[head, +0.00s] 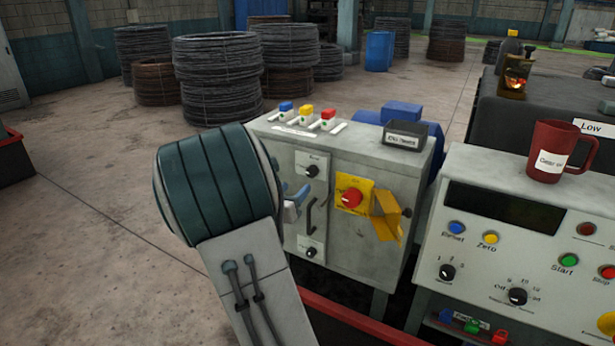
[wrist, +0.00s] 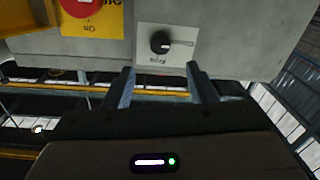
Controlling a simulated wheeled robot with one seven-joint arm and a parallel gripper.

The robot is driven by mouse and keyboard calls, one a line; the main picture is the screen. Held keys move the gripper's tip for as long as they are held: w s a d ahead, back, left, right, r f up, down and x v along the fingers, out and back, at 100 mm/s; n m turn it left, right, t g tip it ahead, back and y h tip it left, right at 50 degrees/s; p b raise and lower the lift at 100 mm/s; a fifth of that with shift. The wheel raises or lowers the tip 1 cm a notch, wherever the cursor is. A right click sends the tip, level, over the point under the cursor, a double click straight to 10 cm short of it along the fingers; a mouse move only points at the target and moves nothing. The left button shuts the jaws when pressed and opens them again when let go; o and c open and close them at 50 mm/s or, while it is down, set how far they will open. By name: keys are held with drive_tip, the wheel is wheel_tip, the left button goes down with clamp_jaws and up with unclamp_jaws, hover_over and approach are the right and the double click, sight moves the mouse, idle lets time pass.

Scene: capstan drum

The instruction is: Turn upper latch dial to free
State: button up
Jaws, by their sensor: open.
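The upper latch dial (head: 311,171) is a black knob on a white plate, high on the front of the grey cabinet. It also shows in the wrist view (wrist: 160,42), upside down, with a pale bar reaching right from the knob; its label is too small to read surely. My gripper (head: 296,196) is open and empty in front of the cabinet. In the wrist view its two fingers (wrist: 160,80) point at the dial plate, one to each side below the knob, apart from it. A lower dial (head: 311,252) sits beneath a black handle (head: 311,216).
Right of the dial are a red knob on a yellow plate (head: 350,198) and a yellow bracket (head: 387,217). Coloured buttons (head: 307,114) and a black box (head: 405,134) are on the cabinet top. A control panel with a red mug (head: 549,150) stands at right.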

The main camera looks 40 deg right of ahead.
sight(310, 173)
drive_tip(key=x, duration=0.9)
drive_tip(key=shift+a+f, duration=0.1)
drive_tip(key=c, duration=1)
